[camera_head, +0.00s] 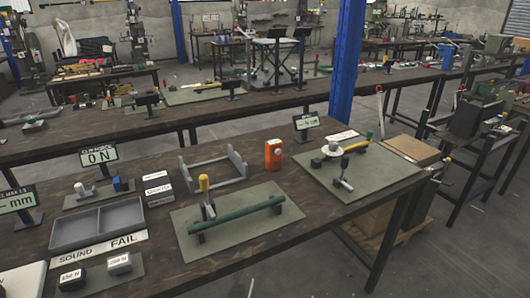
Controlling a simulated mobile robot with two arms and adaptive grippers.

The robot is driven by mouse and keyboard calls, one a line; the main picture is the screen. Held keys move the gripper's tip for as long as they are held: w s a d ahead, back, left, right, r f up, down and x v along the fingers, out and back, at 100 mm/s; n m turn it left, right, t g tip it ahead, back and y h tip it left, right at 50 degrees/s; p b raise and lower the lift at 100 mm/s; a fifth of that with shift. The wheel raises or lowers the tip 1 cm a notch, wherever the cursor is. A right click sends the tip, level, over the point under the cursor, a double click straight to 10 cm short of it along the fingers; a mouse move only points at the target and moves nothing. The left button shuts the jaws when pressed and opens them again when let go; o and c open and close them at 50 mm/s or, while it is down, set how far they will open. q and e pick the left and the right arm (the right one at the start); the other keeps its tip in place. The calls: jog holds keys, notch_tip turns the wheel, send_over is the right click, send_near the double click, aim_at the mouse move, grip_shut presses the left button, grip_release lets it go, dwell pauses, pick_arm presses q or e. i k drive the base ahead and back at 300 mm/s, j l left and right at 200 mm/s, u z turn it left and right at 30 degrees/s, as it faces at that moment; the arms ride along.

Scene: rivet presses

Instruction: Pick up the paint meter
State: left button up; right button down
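An orange handheld device (273,154), which looks like the paint meter, stands upright on the dark wooden workbench (262,260). It is right of a grey open frame (212,170) and behind the gap between two green mats. Nothing is touching it that I can see. Neither of my grippers shows in the head view.
A green mat (183,228) with a green bar and yellow-handled tool lies in front. Another mat (310,180) with a yellow-handled tool is at right. A grey two-part tray (97,224), small labelled blocks (119,263) and a display (306,121) stand nearby. A blue post (347,60) rises behind.

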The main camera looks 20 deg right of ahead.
aim_at(273, 162)
jog(key=i+l+z, duration=0.15)
jog(key=l, duration=0.25)
jog(key=l+z, duration=0.2)
jog(key=l, duration=0.2)
jog(key=i+l+z, duration=0.15)
jog(key=l, duration=0.2)
jog(key=i+l+z, duration=0.15)
jog(key=l, duration=0.2)
